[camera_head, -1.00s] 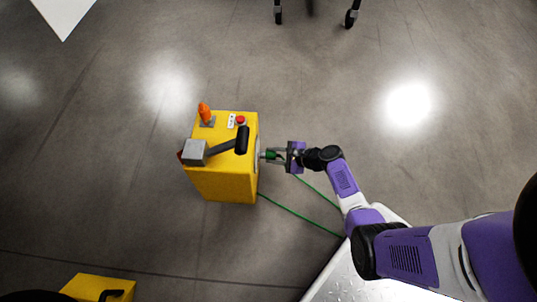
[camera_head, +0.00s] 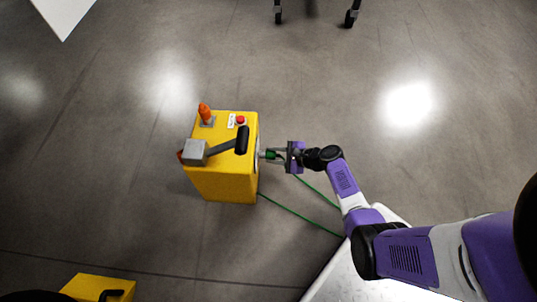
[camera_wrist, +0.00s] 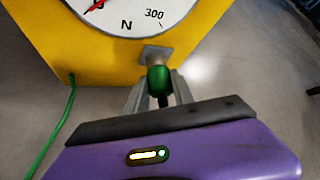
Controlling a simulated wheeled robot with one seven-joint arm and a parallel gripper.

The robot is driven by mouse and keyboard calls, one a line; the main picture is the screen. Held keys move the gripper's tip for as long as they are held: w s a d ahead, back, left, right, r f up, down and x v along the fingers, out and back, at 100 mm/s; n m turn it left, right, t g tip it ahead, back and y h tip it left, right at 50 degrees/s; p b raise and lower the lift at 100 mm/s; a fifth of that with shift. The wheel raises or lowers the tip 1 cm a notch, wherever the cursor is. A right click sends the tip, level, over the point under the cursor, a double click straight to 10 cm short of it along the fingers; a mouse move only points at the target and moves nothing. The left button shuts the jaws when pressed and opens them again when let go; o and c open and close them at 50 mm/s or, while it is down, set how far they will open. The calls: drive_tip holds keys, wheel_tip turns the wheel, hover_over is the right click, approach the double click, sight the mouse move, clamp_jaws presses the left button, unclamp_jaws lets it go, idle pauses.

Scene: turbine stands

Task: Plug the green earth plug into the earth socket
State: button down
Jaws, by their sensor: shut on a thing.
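The green earth plug (camera_wrist: 159,80) is between the fingers of my gripper (camera_wrist: 158,92), which is shut on it. In the head view the plug (camera_head: 271,155) shows as a small green spot between my gripper (camera_head: 277,155) and the right side of the yellow box (camera_head: 224,184). In the wrist view the plug's front end meets a grey square fitting (camera_wrist: 155,54) on the box face, below the dial; this looks like the earth socket. I cannot tell how deep the plug sits, as its tip is hidden.
A white dial (camera_wrist: 135,14) with a red needle is above the fitting. A green cable (camera_head: 300,215) runs from the box towards my base. A lever (camera_head: 228,143), an orange lamp (camera_head: 204,112) and a red button (camera_head: 241,120) top the box. Another yellow box (camera_head: 88,287) stands lower left.

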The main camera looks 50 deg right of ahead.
drive_tip(key=shift+s+d, duration=0.5)
drive_tip(key=shift+s, duration=0.1)
idle(0.8)
drive_tip(key=shift+s+d, duration=0.8)
drive_tip(key=shift+s, duration=0.25)
